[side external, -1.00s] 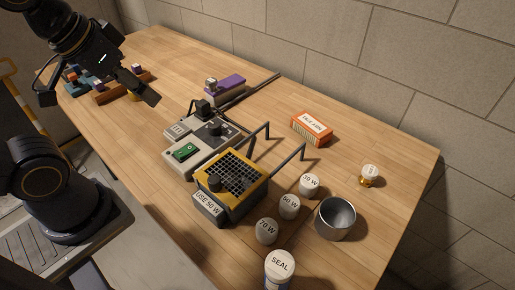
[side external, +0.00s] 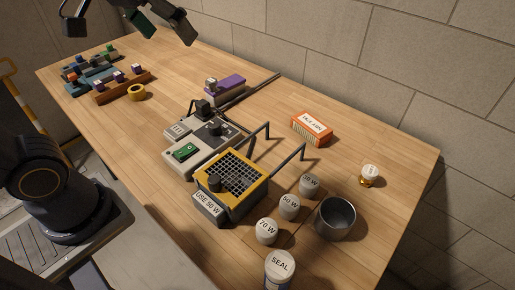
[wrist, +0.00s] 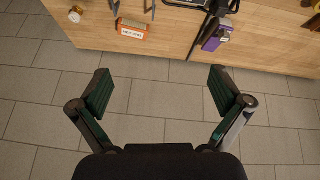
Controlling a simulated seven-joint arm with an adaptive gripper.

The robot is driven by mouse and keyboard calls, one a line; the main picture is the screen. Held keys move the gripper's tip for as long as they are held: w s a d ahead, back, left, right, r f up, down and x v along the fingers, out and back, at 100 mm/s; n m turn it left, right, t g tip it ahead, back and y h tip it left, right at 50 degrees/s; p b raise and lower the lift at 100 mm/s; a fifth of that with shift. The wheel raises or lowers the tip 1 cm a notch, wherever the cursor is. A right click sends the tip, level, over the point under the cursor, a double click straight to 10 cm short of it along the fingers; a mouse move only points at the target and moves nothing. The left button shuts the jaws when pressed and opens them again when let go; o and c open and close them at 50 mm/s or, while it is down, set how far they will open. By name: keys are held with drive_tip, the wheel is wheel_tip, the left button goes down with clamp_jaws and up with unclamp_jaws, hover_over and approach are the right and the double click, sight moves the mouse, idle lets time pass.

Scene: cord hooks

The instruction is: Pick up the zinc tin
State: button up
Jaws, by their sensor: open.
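The zinc tin appears to be the open, empty grey metal cup (side external: 336,218) standing upright at the front right of the table in the side view. It is not visible in the wrist view. My gripper (side external: 162,28) is at the top of the side view, high above the back of the table and far from the tin. In the wrist view my gripper (wrist: 158,92) has its two fingers wide apart with nothing between them, over the tiled floor beyond the table edge.
Small weights, including the 70 W one (side external: 266,231), and a SEAL jar (side external: 280,268) stand left of the tin. A yellow caged holder (side external: 232,180) with upright hooks is further left. An orange box (side external: 312,128) and a brass-based knob (side external: 369,174) lie behind.

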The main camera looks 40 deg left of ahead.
drive_tip(key=w+d+r+g, duration=0.1)
drive_tip(key=w+d, duration=0.5)
drive_tip(key=w, duration=0.1)
drive_tip(key=m+g, duration=0.4)
hover_over(334, 219)
drive_tip(key=a, duration=0.2)
wheel_tip(334, 219, down, 17)
drive_tip(key=shift+m+g, duration=0.3)
drive_tip(key=shift+m, duration=0.3)
drive_tip(key=d+f, duration=0.1)
drive_tip(key=f, duration=0.3)
drive_tip(key=s+f, duration=0.1)
drive_tip(key=f, duration=0.4)
drive_tip(key=d+f, duration=0.1)
drive_tip(key=f, duration=0.3)
drive_tip(key=shift+s+d+f, duration=0.25)
drive_tip(key=shift+d, duration=0.05)
drive_tip(key=f, duration=0.6)
drive_tip(key=shift+a+f, duration=0.2)
drive_tip(key=c, duration=1.2)
